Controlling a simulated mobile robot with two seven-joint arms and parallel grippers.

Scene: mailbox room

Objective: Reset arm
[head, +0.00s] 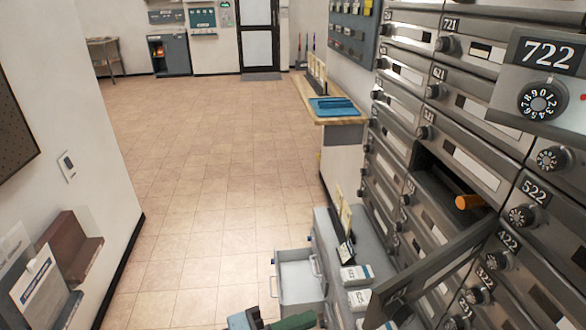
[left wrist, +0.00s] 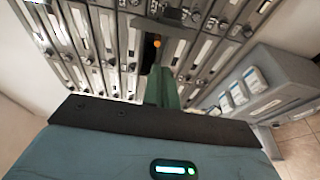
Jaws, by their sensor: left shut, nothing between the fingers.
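My left gripper (head: 300,318) shows only in part at the bottom edge of the head view, as green and teal pieces. In the left wrist view its green fingers (left wrist: 163,85) are closed together and hold nothing. They point toward the mailbox wall, apart from it. An open mailbox compartment (head: 440,183) has its door (head: 440,262) swung out. An orange-ended cylinder (head: 469,202) lies in it and sticks out at the front. The cylinder's orange end also shows in the left wrist view (left wrist: 157,43), beyond the fingers. My right gripper is not in view.
A grey cabinet (head: 335,262) with white boxes on top stands below the mailboxes, and its drawer (head: 298,280) is pulled out. A wooden counter (head: 318,105) with a blue tray stands farther back. The tiled floor (head: 190,190) is clear. A wall with brochure holders (head: 70,250) is at left.

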